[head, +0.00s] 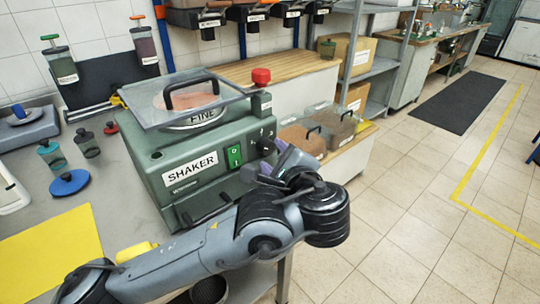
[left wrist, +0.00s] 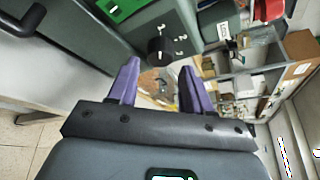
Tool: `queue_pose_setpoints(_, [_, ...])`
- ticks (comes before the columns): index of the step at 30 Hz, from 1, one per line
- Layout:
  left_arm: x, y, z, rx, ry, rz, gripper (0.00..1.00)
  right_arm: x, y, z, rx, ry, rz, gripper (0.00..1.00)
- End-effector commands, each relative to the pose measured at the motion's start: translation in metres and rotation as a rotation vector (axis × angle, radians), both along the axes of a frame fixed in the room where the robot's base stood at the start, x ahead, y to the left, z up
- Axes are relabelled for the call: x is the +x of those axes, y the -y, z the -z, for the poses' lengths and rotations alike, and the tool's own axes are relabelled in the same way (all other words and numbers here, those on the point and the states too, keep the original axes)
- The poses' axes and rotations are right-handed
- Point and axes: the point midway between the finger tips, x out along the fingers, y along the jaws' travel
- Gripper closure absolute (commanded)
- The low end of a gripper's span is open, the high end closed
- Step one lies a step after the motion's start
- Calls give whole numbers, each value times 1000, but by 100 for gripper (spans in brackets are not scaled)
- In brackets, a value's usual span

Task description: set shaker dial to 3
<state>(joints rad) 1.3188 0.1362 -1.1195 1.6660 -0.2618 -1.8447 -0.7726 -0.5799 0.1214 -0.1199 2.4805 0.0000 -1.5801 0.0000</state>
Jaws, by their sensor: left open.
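The shaker (head: 150,160) is a green machine with a "SHAKER" label and a green switch (head: 234,157), standing on the grey bench. Its dial is a black round knob (left wrist: 159,51) with small white marks around it, too small to read in the left wrist view. In the head view my left gripper (head: 277,160) is at the right end of the shaker's front. It is open, with purple fingers. In the left wrist view its fingertips (left wrist: 160,68) are apart, with the dial just beyond the gap between them. I cannot tell if they touch it. My right gripper is not in view.
A clear-lidded pan marked "FINE" sits on the shaker, with a red knob (head: 261,76) beside it. Small jars, a blue lid (head: 68,182) and a yellow mat (head: 45,254) lie on the bench at left. Lidded bins (head: 303,140) stand right of the shaker.

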Motion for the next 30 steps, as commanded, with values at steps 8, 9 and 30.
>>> queue_pose_setpoints(8, [30, -11, 9, 1, 0, 0, 51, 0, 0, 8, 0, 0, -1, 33])
queue_pose_setpoints(9, [33, -11, 9, 0, 0, 0, 51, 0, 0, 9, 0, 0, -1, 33])
queue_pose_setpoints(30, [38, -13, 10, 0, 0, 1, 91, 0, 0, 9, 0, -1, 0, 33])
